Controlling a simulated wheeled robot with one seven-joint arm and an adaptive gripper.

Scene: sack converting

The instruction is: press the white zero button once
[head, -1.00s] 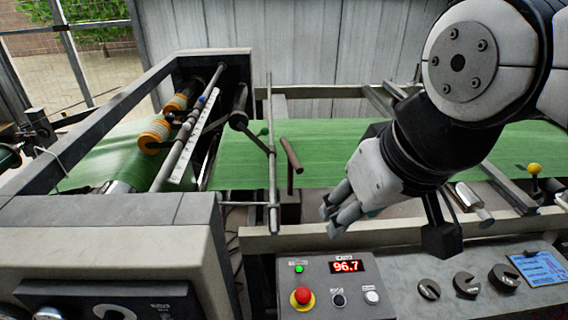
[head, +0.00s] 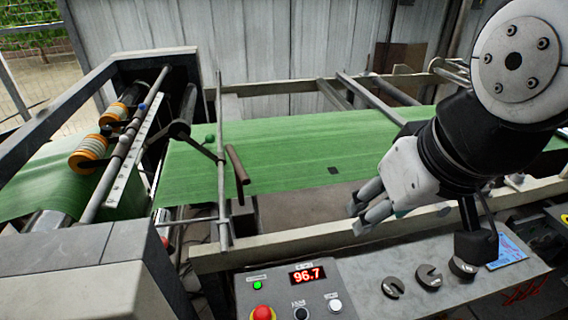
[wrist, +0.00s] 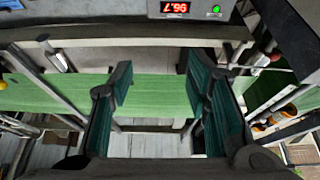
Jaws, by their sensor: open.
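The white button (head: 335,305) sits at the right of the grey control box, under a small label, near the bottom of the head view. My gripper (head: 366,219) is above and behind the box, up and to the right of the button, apart from it. In the wrist view my gripper (wrist: 158,105) is open, with nothing between its fingers. The red display (head: 307,275) reads 96.7 and also shows upside down in the wrist view (wrist: 175,7). The white button is not visible in the wrist view.
A red mushroom button (head: 262,313) and a black knob (head: 301,313) are left of the white button. A green lamp (head: 257,285) is lit. Several dark slotted weights (head: 393,287) lie right of the box. The green web (head: 290,150) runs behind a pale rail (head: 290,243).

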